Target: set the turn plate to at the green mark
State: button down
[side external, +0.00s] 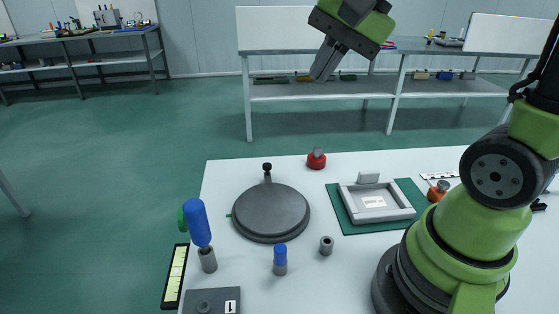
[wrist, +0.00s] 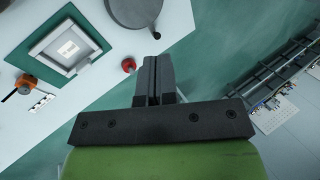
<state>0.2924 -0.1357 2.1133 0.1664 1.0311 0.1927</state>
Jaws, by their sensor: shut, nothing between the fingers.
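The turn plate (side external: 270,214) is a dark grey round disc lying flat on the white table. Its upright black-topped knob (side external: 267,168) stands at the far edge of the disc. A small green mark (side external: 229,215) shows at the disc's left edge. In the wrist view, part of the turn plate (wrist: 133,10) shows at the top, cut off by the frame, with the knob (wrist: 156,35) at its lower rim. My gripper (side external: 318,77) is shut and empty, high above and beyond the table's far edge, apart from the plate. Its closed fingers (wrist: 151,60) also show in the wrist view.
A red knob (side external: 316,160) stands right of the plate, near a grey frame (side external: 346,206) on a green mat (side external: 340,222). A blue-handled lever (side external: 197,222), a blue-capped peg (side external: 280,260) and a grey cylinder (side external: 326,246) stand nearer the front.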

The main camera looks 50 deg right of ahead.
jog(key=w+d+f+m+y, duration=0.2)
jog(key=w+d+f+m, duration=0.2)
jog(key=d+f+m, duration=0.4)
jog(key=w+d+f+m+y, duration=0.2)
jog(key=w+d+f+m, duration=0.35)
jog(key=d+f, duration=0.4)
jog(key=x, duration=0.6)
jog(key=s+x, duration=0.1)
jog(key=x, duration=0.3)
jog(key=shift+a+f, duration=0.1)
jog(key=shift+f, duration=0.05)
jog(key=shift+w+a+f, duration=0.15)
jog(key=shift+w+a, duration=0.2)
jog(key=shift+a, duration=0.15)
jog(key=shift+w+a+f, duration=0.15)
jog(key=shift+w+a, duration=0.2)
jog(key=shift+a, duration=0.15)
jog(key=shift+w+a+f, duration=0.1)
jog(key=shift+w+a, duration=0.4)
jog(key=shift+a, duration=0.15)
jog(key=shift+w, duration=0.15)
jog(key=shift+w+a+n, duration=0.2)
jog(key=shift+n, duration=0.05)
